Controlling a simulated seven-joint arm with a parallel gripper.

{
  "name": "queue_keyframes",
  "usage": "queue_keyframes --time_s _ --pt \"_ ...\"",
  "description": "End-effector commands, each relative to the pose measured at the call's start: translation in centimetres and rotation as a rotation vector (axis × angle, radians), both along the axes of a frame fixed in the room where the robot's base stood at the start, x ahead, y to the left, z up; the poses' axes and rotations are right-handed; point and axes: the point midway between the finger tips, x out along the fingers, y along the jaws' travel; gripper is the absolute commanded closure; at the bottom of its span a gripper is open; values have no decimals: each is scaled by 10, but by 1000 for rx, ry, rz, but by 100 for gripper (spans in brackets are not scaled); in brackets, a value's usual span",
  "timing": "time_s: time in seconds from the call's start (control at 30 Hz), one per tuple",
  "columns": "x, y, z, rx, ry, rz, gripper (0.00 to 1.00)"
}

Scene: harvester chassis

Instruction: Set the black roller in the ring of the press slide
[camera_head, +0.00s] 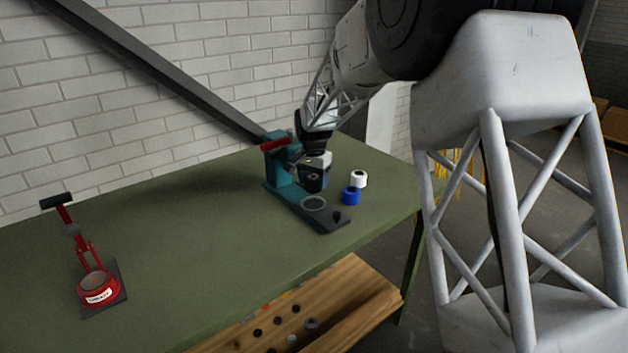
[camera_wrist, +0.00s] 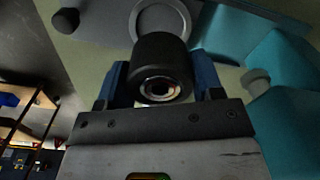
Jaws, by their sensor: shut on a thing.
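My gripper (camera_head: 314,178) is shut on the black roller (camera_wrist: 160,62), which sits between the two blue fingers in the wrist view. The roller's open bore faces the wrist camera. The press slide (camera_head: 335,222) is a dark plate on the teal press (camera_head: 282,182), with a pale ring (camera_head: 314,203) and a black knob (camera_head: 337,215). In the head view the gripper is above and slightly behind the ring. In the wrist view the ring (camera_wrist: 163,14) shows just beyond the roller, which hides its near part. The roller appears apart from the ring.
A blue roller (camera_head: 350,196) and a white roller (camera_head: 359,179) stand on the green table (camera_head: 180,235) right of the press. A red hand press (camera_head: 97,287) stands far left. The table between the presses is clear. The teal press body (camera_wrist: 290,95) is close beside the gripper.

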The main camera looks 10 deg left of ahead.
Motion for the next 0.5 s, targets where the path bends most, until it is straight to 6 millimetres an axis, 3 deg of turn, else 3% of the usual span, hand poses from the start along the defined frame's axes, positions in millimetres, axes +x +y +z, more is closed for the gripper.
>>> queue_keyframes --time_s 0.5 --pt "0 0 -26 0 0 0 65"
